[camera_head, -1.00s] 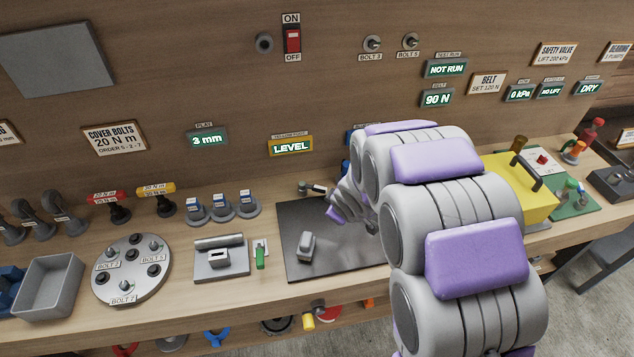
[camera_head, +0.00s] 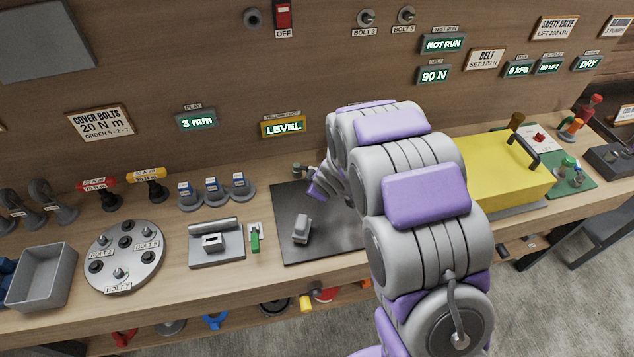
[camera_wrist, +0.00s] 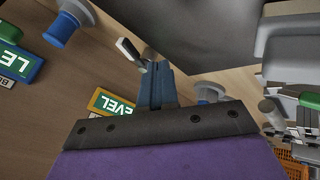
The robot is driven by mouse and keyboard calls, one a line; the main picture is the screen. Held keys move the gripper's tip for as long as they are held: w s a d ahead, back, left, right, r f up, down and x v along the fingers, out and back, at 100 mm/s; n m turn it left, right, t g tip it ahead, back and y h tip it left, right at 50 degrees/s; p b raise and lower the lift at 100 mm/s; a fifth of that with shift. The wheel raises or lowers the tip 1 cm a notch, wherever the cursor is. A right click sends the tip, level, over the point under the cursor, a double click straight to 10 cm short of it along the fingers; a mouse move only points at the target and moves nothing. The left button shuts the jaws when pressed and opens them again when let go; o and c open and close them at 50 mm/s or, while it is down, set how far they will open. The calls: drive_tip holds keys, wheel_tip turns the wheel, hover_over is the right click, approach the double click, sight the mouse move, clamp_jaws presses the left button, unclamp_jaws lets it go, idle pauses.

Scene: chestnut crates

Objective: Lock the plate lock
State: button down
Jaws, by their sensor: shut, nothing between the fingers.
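A dark flat plate (camera_head: 290,252) lies on the bench. At its back edge is a small metal lever with a pale end (camera_head: 299,168); it may be the plate lock, but no label on it is readable. The lever also shows in the wrist view (camera_wrist: 130,51), beside my fingers. My gripper (camera_wrist: 157,68) is shut and empty, close to the lever; I cannot tell whether they touch. In the head view my gripper (camera_head: 315,184) is small and partly hidden by my arm. A green handle (camera_head: 255,241) stands on a small white base left of the plate.
A grey block (camera_head: 302,229) stands on the dark plate. A metal fixture (camera_head: 216,257), a round bolt plate (camera_head: 150,272) and a grey tray (camera_head: 62,262) are to the left. A yellow box (camera_head: 500,185) is right of my arm. The LEVEL display (camera_head: 284,127) is on the wall behind.

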drive_tip(key=b+x, duration=0.1)
drive_tip(key=x, duration=0.6)
drive_tip(key=shift+d+f, duration=0.1)
drive_tip(key=shift+w+d, duration=0.2)
drive_tip(key=shift+w, duration=0.75)
drive_tip(key=shift+w+r, duration=0.2)
drive_tip(key=shift+w, duration=0.05)
drive_tip(key=shift+w+d, duration=0.3)
drive_tip(key=shift+w, duration=0.35)
drive_tip(key=shift+d+r+p, duration=0.1)
drive_tip(key=shift+d+p, duration=0.05)
drive_tip(key=shift+p, duration=0.5)
